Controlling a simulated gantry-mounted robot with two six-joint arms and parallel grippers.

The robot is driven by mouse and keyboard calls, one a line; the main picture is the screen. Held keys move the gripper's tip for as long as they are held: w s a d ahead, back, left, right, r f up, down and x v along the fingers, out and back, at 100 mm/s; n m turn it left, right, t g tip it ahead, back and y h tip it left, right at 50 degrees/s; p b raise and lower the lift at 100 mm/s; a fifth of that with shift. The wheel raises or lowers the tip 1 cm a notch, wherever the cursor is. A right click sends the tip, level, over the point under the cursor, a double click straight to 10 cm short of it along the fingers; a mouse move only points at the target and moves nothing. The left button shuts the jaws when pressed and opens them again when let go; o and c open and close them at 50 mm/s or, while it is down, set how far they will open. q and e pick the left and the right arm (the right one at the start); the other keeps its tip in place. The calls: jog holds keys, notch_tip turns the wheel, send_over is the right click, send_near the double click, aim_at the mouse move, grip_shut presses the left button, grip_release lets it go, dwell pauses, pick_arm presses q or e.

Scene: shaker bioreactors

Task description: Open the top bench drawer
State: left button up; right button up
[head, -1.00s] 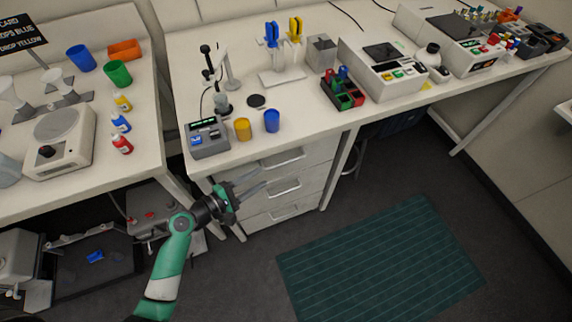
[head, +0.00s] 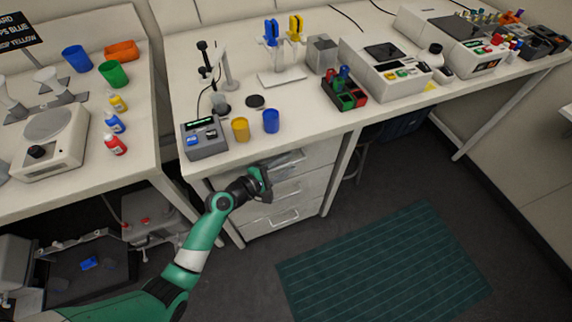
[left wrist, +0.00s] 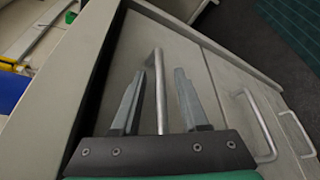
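The top bench drawer (head: 315,158) is the uppermost in the white drawer unit under the bench, and it looks shut. Its bar handle (left wrist: 159,95) shows in the left wrist view. My left gripper (head: 285,163) is in front of this drawer, and its hand hides part of the unit in the head view. In the left wrist view the gripper (left wrist: 159,76) is open, with one finger on each side of the handle. I see gaps between the handle and both fingers. My right gripper is in neither view.
The middle drawer handle (head: 287,190) and bottom drawer handle (head: 285,217) lie below. The bench top (head: 300,115) overhangs the drawers, with a yellow cup (head: 240,129) and blue cup (head: 271,121) near its edge. Floor in front, with a green mat (head: 385,262), is clear.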

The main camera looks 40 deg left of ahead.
pick_arm(q)
grip_shut()
dwell(1.2)
